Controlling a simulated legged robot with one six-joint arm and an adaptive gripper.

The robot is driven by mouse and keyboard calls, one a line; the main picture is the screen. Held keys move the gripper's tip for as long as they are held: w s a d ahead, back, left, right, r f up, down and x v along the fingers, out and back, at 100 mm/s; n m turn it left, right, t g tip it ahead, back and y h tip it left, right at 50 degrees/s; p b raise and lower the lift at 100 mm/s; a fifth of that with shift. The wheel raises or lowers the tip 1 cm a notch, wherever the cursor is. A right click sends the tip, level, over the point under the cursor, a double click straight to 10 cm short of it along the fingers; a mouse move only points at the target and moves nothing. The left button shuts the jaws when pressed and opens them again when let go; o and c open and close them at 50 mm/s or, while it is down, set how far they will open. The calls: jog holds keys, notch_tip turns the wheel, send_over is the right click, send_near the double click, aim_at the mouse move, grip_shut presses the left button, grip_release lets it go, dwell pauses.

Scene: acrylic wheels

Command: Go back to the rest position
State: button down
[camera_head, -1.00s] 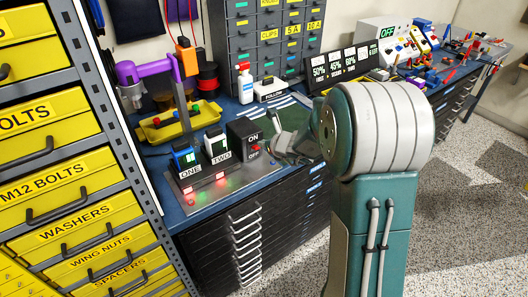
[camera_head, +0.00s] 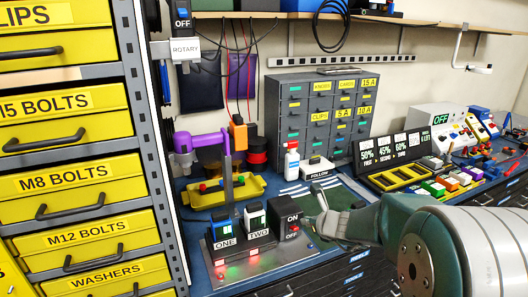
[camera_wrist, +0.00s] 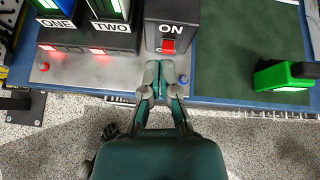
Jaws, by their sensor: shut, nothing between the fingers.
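My gripper (camera_wrist: 160,75) is shut and empty in the wrist view, in front of the black ON/OFF switch box (camera_wrist: 173,22) and its red rocker, over the metal plate's front edge. I cannot tell whether it touches the plate. In the head view my gripper (camera_head: 324,222) is just right of the switch box (camera_head: 288,219), partly hidden by my arm. The ONE module (camera_head: 223,235) and TWO module (camera_head: 256,225) stand left of the box, with red lights below them.
The blue workbench (camera_head: 190,250) carries a green mat (camera_head: 345,194), a FOLLOW box (camera_head: 318,167), a white bottle (camera_head: 291,162) and a yellow tray (camera_head: 222,193). A green block (camera_wrist: 285,76) is at the right in the wrist view. Yellow drawers (camera_head: 70,190) stand left.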

jog(key=s+a+r+n+g, duration=0.1)
jog(key=s+a+r+n, duration=0.2)
jog(key=s+n, duration=0.3)
jog(key=s+a+r+n+g+y, duration=0.1)
jog(key=s+a+r+n, duration=0.15)
jog(key=s+n, duration=0.35)
jog(key=s+a+r+n+g, duration=0.2)
jog(key=s+a+r+n, duration=0.1)
jog(key=s+n, duration=0.3)
jog(key=s+d+f+n+g+h, duration=0.1)
jog(key=s+d+n+h, duration=0.4)
jog(key=s+n, duration=0.7)
jog(key=shift+s+d, duration=0.65)
jog(key=shift+s, duration=0.3)
